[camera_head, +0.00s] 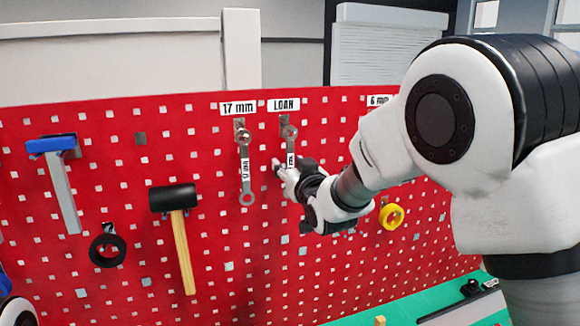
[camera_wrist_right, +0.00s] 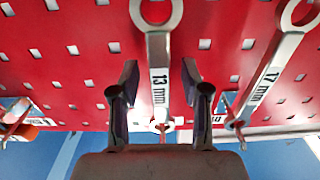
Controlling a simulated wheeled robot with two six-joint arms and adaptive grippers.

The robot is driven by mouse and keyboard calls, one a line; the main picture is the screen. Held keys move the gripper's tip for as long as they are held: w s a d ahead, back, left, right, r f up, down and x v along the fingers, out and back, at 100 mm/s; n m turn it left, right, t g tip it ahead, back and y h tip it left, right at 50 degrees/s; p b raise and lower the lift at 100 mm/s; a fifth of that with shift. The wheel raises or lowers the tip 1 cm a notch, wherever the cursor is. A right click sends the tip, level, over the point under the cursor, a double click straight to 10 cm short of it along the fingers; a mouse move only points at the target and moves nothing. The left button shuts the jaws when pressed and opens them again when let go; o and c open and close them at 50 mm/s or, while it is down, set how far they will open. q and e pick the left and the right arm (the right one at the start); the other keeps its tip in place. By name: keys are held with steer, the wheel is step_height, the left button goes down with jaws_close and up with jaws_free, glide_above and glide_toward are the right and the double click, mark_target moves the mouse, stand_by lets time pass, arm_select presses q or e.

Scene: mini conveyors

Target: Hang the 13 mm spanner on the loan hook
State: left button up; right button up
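The 13 mm spanner (camera_head: 290,148) hangs upright below the LOAN label (camera_head: 284,105) on the red pegboard, with its upper end at the loan hook (camera_head: 286,122). In the right wrist view, which is upside down, the spanner (camera_wrist_right: 158,75) runs between the fingers, and its end by the hook is partly hidden. My right gripper (camera_wrist_right: 160,82) is open, with a finger on each side of the shank and a visible gap to both. In the head view this gripper (camera_head: 284,170) is at the spanner's lower part. My left gripper is out of view.
The 17 mm spanner (camera_head: 245,170) hangs close to the left. Further left hang a mallet (camera_head: 182,225), a black ring (camera_head: 107,248) and a blue-topped tool (camera_head: 58,180). A yellow tape roll (camera_head: 391,216) is at the right, above a green bench (camera_head: 400,310).

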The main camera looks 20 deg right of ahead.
steer(key=shift+s, duration=0.1)
steer(key=s, duration=1.2)
steer(key=s+d+f+g+b, duration=0.1)
steer(key=f+g, duration=0.1)
steer(key=f, duration=1)
steer(key=s+d+f+m+g+b, duration=0.1)
steer(key=s+f+g, duration=0.15)
steer(key=f, duration=0.95)
steer(key=d+f+g+b, duration=0.1)
steer(key=f+g, duration=0.2)
steer(key=f, duration=0.8)
steer(key=s+d+f+g+b, duration=0.15)
steer(key=s+f+g, duration=0.35)
steer(key=s+f, duration=1.15)
steer(key=s+f+g, duration=0.2)
steer(key=s+f, duration=0.2)
steer(key=s, duration=0.2)
steer(key=s+f+g, duration=0.3)
steer(key=s, duration=0.4)
steer(key=shift+s+f+g+h+b, duration=0.25)
steer(key=shift+f+g+h+b, duration=0.1)
steer(key=shift+b, duration=0.1)
steer(key=shift+w, duration=0.15)
